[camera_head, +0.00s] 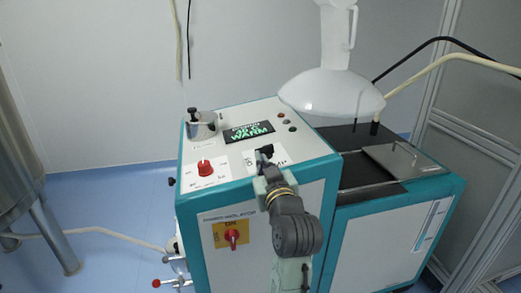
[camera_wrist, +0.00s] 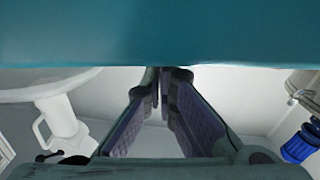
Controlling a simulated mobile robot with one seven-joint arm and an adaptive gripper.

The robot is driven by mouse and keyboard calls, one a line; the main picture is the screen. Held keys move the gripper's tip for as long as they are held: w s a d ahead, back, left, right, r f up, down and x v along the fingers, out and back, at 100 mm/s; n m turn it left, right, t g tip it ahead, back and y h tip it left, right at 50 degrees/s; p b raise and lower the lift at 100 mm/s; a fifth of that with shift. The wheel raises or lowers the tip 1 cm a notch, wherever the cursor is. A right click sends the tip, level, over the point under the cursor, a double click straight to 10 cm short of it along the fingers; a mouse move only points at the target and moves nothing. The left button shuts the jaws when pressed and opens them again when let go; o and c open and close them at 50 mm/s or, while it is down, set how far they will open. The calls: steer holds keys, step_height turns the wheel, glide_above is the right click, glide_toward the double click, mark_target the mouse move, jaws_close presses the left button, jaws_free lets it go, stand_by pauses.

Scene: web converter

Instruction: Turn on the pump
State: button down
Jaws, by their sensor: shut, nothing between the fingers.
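The machine is a white cabinet with teal edges (camera_head: 185,228). On its top panel are a red knob (camera_head: 205,168) on a white label and a lit green display (camera_head: 248,131). A red rotary switch on a yellow plate (camera_head: 233,238) is on the front face. My gripper (camera_head: 264,153) is over the front part of the top panel, at a second white label it partly hides. A dark shape there may be a switch or my fingertips; I cannot tell. In the wrist view my gripper (camera_wrist: 164,76) has its fingers together and empty, below a teal surface (camera_wrist: 160,35). I cannot tell which control is the pump's.
A white hood (camera_head: 332,93) hangs over the panel's back right. Small round buttons (camera_head: 287,121) sit beside the display. A metal cylinder with a black knob (camera_head: 203,125) stands at the back left. A metal lid (camera_head: 403,159) lies on the right-hand unit.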

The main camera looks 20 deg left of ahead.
mark_target(251, 164)
steer(key=shift+x, duration=1.15)
steer(key=shift+w+a+p, duration=0.1)
steer(key=shift+a+p, duration=0.4)
steer(key=shift+a, duration=0.45)
steer(key=shift+w+a+f, duration=0.1)
steer(key=shift+a, duration=0.05)
steer(key=shift+w+a, duration=0.2)
steer(key=shift+a, duration=0.15)
stand_by(0.6)
stand_by(1.2)
